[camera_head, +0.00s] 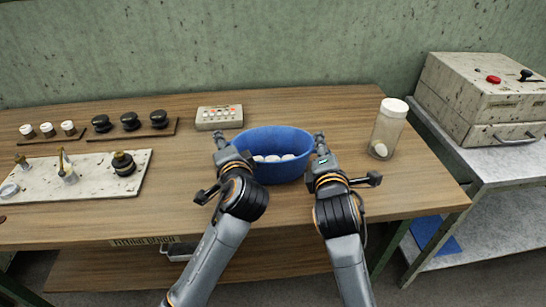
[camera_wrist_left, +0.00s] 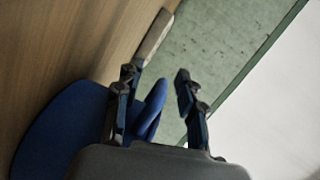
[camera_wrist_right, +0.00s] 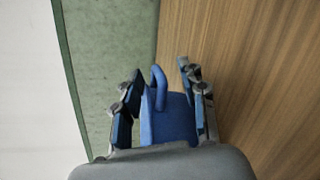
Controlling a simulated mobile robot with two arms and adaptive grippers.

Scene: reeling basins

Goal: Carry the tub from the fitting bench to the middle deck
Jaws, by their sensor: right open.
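The blue oval tub (camera_head: 283,173) stands upright on the wooden fitting bench (camera_head: 190,215), with several white round pieces inside. My left gripper (camera_head: 221,142) is at the tub's left end. In the left wrist view, its fingers (camera_wrist_left: 157,95) are apart, with the tub's blue handle (camera_wrist_left: 151,108) between them. My right gripper (camera_head: 320,145) is at the tub's right end. In the right wrist view, its fingers (camera_wrist_right: 157,82) are apart on either side of the other blue handle (camera_wrist_right: 158,90). I cannot tell whether any finger touches a handle.
A lidded jar (camera_head: 387,130) stands right of the tub, and a button box (camera_head: 219,117) behind it. Fittings on a pale board (camera_head: 105,190) lie at left. A grey metal rack (camera_head: 505,168) at right bears a machine (camera_head: 490,95) on top; a blue patch (camera_head: 436,236) lies on its lower deck.

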